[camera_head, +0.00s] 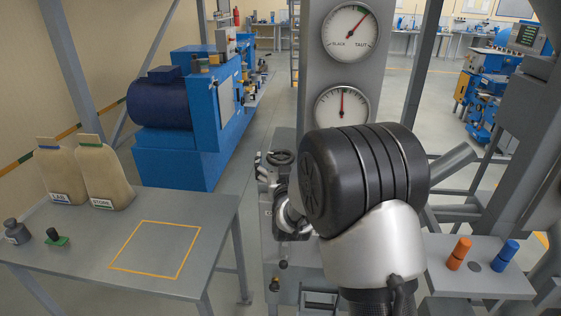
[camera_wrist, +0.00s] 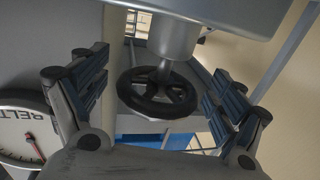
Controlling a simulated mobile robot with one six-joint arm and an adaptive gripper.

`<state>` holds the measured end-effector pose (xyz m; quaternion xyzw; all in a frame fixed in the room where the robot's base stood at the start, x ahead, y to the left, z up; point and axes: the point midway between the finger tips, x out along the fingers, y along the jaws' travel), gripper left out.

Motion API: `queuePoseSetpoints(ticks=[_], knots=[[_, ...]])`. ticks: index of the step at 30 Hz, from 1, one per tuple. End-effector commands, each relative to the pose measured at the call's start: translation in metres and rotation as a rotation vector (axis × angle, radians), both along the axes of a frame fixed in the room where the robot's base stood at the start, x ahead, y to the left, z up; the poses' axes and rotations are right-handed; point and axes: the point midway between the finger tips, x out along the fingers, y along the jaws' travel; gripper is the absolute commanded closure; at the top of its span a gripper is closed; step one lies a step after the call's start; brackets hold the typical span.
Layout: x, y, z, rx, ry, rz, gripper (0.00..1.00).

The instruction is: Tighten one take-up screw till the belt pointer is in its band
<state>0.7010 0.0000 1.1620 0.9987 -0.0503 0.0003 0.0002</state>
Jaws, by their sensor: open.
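A black handwheel (camera_wrist: 157,92) on a grey shaft sits between the spread fingers of my gripper (camera_wrist: 158,72) in the wrist view. The gripper is open, with a gap visible on both sides of the wheel. A dark handwheel (camera_head: 281,157) also shows in the head view, left of my arm. The upper dial (camera_head: 350,32), marked SLACK and TAUT, has its red pointer up and right, near a green band at the top right. I cannot tell whether it is inside the band. The lower dial (camera_head: 342,107) has its pointer straight up; my arm covers its lower part.
Right, a small shelf (camera_head: 470,282) holds an orange peg (camera_head: 459,253) and a blue peg (camera_head: 505,254). Grey frame posts stand close around my arm.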

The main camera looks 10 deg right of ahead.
Motion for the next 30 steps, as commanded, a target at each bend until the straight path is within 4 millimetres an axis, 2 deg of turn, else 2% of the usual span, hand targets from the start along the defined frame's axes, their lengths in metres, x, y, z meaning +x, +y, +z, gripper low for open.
queuePoseSetpoints(ticks=[10, 30], knots=[[0.0035, -0.0004, 0.0, 0.0, 0.001, 0.0, 0.11], [0.0032, -0.0002, 0.0001, 0.0, 0.0, 0.0, 0.56]])
